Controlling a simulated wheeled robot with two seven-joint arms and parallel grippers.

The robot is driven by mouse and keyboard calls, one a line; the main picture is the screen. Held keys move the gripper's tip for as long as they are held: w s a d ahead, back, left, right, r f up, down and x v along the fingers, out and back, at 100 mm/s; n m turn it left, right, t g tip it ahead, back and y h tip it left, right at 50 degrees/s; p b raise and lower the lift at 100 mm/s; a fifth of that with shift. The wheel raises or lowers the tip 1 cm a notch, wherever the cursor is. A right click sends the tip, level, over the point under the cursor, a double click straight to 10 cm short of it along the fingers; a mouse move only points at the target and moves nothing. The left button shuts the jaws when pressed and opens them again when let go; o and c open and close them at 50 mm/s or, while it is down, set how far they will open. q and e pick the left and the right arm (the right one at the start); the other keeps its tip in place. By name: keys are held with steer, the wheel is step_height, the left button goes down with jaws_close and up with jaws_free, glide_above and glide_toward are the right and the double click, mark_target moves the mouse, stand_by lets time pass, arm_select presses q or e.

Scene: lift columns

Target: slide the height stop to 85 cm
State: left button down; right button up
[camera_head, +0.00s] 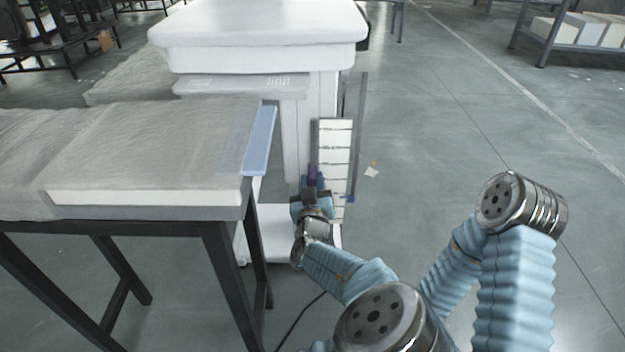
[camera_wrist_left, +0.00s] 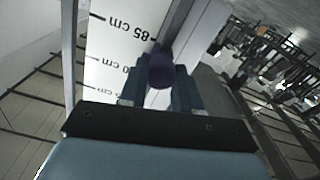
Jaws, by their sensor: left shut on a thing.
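The height stop's purple knob (camera_head: 312,172) sits at the left edge of a white height scale (camera_head: 335,155) on the column. My left gripper (camera_head: 312,188) is shut on it, coming from below in the head view. In the left wrist view the purple knob (camera_wrist_left: 160,70) is between the two blue fingers (camera_wrist_left: 160,90). Beside it the scale (camera_wrist_left: 110,50) shows an upside-down "85 cm" label nearer the top of the picture. The knob is about level with another label, partly hidden, ending in "0 cm". My right gripper is not in view.
The white lift column (camera_head: 325,95) carries a wide white top (camera_head: 260,25). A covered table (camera_head: 150,208) with dark legs and a light blue edge strip (camera_head: 260,140) stands close to the left of my left gripper. The floor (camera_head: 450,120) to the right is mostly clear.

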arm_select(q)
steer(key=shift+f+b, duration=0.45)
steer(key=shift+f, duration=0.95)
steer(key=c, duration=0.8)
jaws_free()
steer(key=shift+s, duration=0.1)
steer(key=s+p, duration=0.1)
steer(key=s, duration=1.2)
steer(key=shift+s+p, duration=0.35)
